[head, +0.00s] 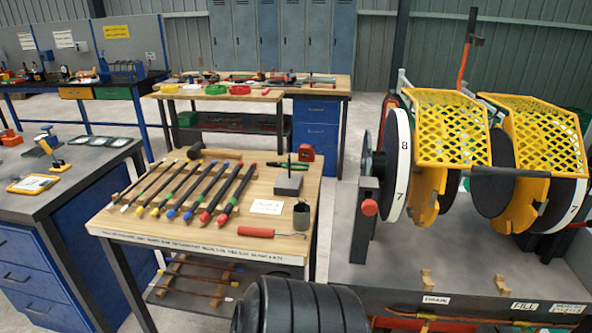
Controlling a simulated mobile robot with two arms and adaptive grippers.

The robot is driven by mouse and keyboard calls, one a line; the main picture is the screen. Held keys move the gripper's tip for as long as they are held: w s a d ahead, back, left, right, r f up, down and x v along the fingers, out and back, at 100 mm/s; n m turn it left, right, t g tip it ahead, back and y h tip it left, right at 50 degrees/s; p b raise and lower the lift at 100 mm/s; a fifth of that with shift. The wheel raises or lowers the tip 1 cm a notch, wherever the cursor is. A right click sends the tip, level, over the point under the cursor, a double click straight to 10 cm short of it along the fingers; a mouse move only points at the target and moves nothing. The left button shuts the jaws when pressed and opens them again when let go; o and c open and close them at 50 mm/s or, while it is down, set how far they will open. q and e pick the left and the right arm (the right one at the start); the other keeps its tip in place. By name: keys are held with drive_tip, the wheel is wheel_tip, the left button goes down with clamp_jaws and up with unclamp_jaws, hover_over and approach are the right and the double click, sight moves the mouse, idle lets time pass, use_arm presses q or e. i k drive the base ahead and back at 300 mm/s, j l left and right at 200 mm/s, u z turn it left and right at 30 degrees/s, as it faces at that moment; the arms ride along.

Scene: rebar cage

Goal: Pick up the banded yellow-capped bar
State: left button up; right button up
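Several dark bars lie side by side, slanting, on wooden rests on the wooden-topped table (290,187). Their near-end caps run from whitish at the left through yellow and blue to red at the right. Two bars near the left seem to have yellow caps: a thin one (154,191) and a thicker one beside it (171,193). The thicker one seems to carry a green band near its middle. The caps and bands are small, so I cannot be sure which bar is the banded yellow-capped one. Neither of my grippers is in view.
A hammer (215,154), a grey block (288,184), a red tape measure (306,152), a dark cup (301,216) and a red-handled tool (256,232) share the tabletop. More bars (196,288) lie on the shelf below. A yellow-guarded machine (440,130) stands right; a grey-topped bench (75,170) stands left.

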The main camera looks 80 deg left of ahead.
sight(154, 213)
drive_tip(key=k+j+u, duration=0.1)
drive_tip(key=u, duration=0.4)
drive_tip(key=k+j+u, duration=0.1)
drive_tip(key=j+u, duration=0.15)
drive_tip(key=u, duration=0.2)
drive_tip(key=j+u, duration=0.2)
drive_tip(key=u, duration=0.3)
drive_tip(key=j+u, duration=0.25)
drive_tip(key=u, duration=0.2)
drive_tip(key=j+u, duration=0.15)
drive_tip(key=j, duration=0.3)
drive_tip(key=i+j+u, duration=0.1)
drive_tip(key=j, duration=0.35)
drive_tip(key=i+j+u, duration=0.15)
drive_tip(key=j, duration=0.3)
drive_tip(key=i+j+u, duration=0.1)
drive_tip(key=j, duration=0.3)
drive_tip(key=i+j+u, duration=0.15)
drive_tip(key=j, duration=0.3)
